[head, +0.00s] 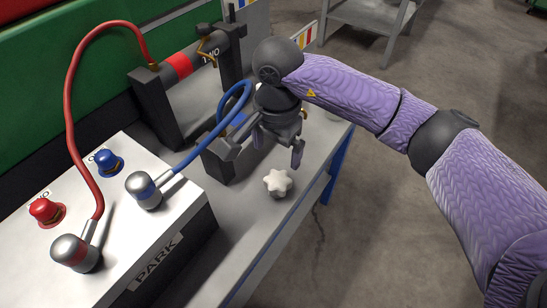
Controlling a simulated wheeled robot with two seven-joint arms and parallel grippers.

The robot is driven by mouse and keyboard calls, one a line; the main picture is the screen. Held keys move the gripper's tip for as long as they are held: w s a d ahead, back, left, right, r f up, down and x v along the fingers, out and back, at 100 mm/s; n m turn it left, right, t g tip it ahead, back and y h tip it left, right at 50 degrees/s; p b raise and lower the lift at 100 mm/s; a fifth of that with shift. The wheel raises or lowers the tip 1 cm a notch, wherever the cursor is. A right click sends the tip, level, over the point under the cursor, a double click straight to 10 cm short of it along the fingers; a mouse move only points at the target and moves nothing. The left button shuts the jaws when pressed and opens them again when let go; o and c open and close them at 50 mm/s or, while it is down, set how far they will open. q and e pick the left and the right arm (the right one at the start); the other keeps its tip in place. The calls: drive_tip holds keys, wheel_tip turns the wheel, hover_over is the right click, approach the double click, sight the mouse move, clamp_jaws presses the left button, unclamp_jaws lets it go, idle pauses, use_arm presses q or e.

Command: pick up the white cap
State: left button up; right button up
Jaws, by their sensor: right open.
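The white cap (278,182) is a small star-shaped knob with rounded lobes. It sits on the grey bench top near its right edge, in the middle of the head view. My right gripper (268,160) hangs just behind and above the cap, fingers pointing down and spread apart. The jaws are empty, and one finger shows close to the cap's upper right. I cannot tell whether it touches the cap. My left gripper is not in view.
A white box marked PARK (130,225) stands at left with red and blue fittings. A red hose (70,110) and a blue hose (203,144) arch from it. A dark stand (160,112) holds a red-banded cylinder. The bench's right edge (285,235) drops to open floor.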

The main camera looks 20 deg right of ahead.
sight(278, 180)
drive_tip(key=f+b, duration=0.1)
drive_tip(key=f, duration=0.2)
drive_tip(key=f+b, duration=0.1)
drive_tip(key=f, duration=0.2)
drive_tip(key=s+f+b, duration=0.1)
drive_tip(key=f+b, duration=0.1)
drive_tip(key=f, duration=0.1)
drive_tip(key=shift+f, duration=0.45)
drive_tip(key=shift+r, duration=0.15)
drive_tip(key=shift+c, duration=1.2)
drive_tip(key=c, duration=0.7)
drive_tip(key=shift+c, duration=1)
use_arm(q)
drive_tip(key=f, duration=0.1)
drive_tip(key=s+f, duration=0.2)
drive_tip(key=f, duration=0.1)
use_arm(e)
drive_tip(key=shift+w, duration=0.1)
